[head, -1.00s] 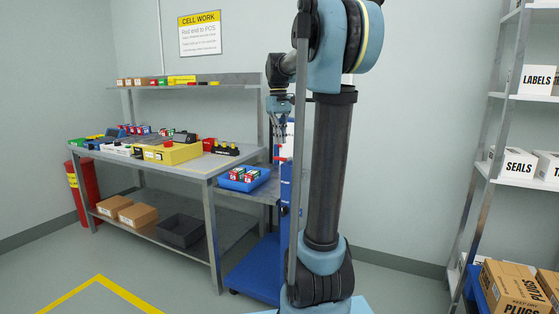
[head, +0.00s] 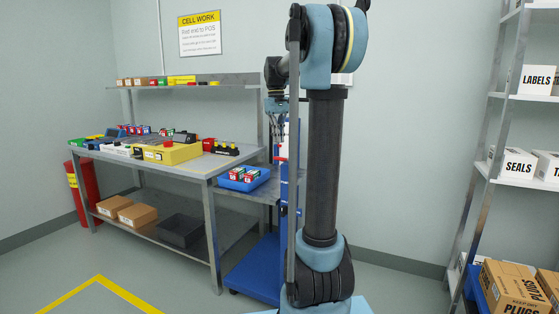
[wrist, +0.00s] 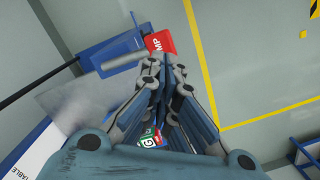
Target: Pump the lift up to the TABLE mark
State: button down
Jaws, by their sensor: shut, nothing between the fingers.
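The lift has a blue wheeled base (head: 255,270) and an upright mast (head: 285,190), partly hidden by my arm. Its grey platform (head: 262,195) carries a blue bin (head: 243,180) with red, white and green boxes, about level with the workbench top or slightly below. In the wrist view, a white plate with the word TABLE (wrist: 32,150) shows at lower left. A red pad lettered "MP" (wrist: 160,42), the rest of its word hidden, lies just beyond my fingertips. My gripper (head: 278,130) is shut and empty, pointing down by the mast; it also shows in the wrist view (wrist: 164,66). I cannot tell whether it touches the pad.
A workbench (head: 190,175) with a yellow box (head: 168,153) and several small items stands left of the lift. Shelves with cartons (head: 515,165) stand at right. Floor in front of the bench is clear.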

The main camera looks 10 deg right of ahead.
aim_at(279, 158)
jog(key=shift+s+d+f, duration=0.1)
jog(key=shift+s+f, duration=0.05)
jog(key=shift+f, duration=1.1)
jog(key=shift+s+f, duration=0.1)
jog(key=shift+f, duration=1.15)
jog(key=shift+f, duration=2.2)
jog(key=w, duration=0.1)
jog(key=w+a+r, duration=0.1)
jog(key=shift+w, duration=0.4)
jog(key=shift+r, duration=0.1)
notch_tip(279, 158, up, 12)
jog(key=w, duration=0.1)
jog(key=shift+w+a, duration=0.15)
jog(key=shift+a, duration=0.1)
